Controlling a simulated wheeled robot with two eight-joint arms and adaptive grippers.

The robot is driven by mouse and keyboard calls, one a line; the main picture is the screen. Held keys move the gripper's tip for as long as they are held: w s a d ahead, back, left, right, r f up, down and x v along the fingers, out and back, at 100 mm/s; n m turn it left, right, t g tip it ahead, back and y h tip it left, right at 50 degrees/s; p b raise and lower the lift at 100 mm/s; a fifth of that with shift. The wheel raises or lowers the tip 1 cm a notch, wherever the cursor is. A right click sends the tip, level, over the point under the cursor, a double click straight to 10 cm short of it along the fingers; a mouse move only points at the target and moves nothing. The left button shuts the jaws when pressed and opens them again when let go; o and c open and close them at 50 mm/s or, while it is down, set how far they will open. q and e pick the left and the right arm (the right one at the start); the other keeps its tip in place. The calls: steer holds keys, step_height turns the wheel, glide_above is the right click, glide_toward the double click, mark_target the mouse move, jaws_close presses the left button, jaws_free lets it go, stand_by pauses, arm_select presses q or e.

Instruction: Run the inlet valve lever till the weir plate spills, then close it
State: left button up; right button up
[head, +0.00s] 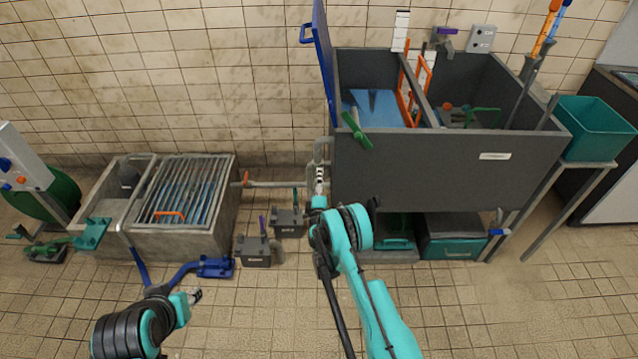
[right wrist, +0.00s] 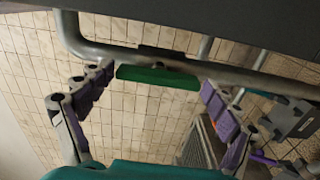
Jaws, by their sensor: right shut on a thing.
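My right gripper (head: 319,182) is at the pipe beside the left front of the grey tank (head: 440,165). In the right wrist view its purple-padded fingers (right wrist: 155,82) are at the two ends of a green lever (right wrist: 158,77) on a grey pipe (right wrist: 225,72), shut on it. The lever is hidden in the head view. The tank's left part holds blue water (head: 378,108). A grey divider (head: 420,95), seemingly the weir plate, stands beside an orange frame; whether water spills over it cannot be told. My left gripper (head: 194,296) is low over the floor, away from the tank, its opening unclear.
Another green handle (head: 357,131) hangs at the tank's front rim. A concrete basin (head: 185,225) with a grating stands at left. Small grey boxes (head: 254,251) sit on the floor near the pipe. A teal bin (head: 592,128) stands at right.

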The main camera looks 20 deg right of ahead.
steer(key=o, duration=0.9)
steer(key=shift+w+a, duration=0.1)
step_height(320, 180, up, 10)
steer(key=shift+r, duration=0.1)
steer(key=s+d+r+m+g+h, duration=0.1)
steer(key=s+d+r+m, duration=0.15)
steer(key=r, duration=0.35)
steer(key=s+d+r+m+g, duration=0.1)
steer(key=s+r+m, duration=0.15)
steer(key=r, duration=0.35)
steer(key=s+r+m+g, duration=0.35)
steer(key=s+r, duration=0.35)
steer(key=s, duration=0.3)
steer(key=s+a+f+m+g+y, duration=0.1)
steer(key=s+a+m+y, duration=0.1)
steer(key=s, duration=0.8)
steer(key=s+a+f+m+g+y, duration=0.2)
steer(key=s+a, duration=0.2)
steer(key=s, duration=0.7)
steer(key=s+a+f+m+g+y, duration=0.1)
steer(key=s+a+m+g+y, duration=0.1)
steer(key=s, duration=0.8)
steer(key=shift+s+a+f, duration=0.2)
steer(key=shift+a, duration=0.6)
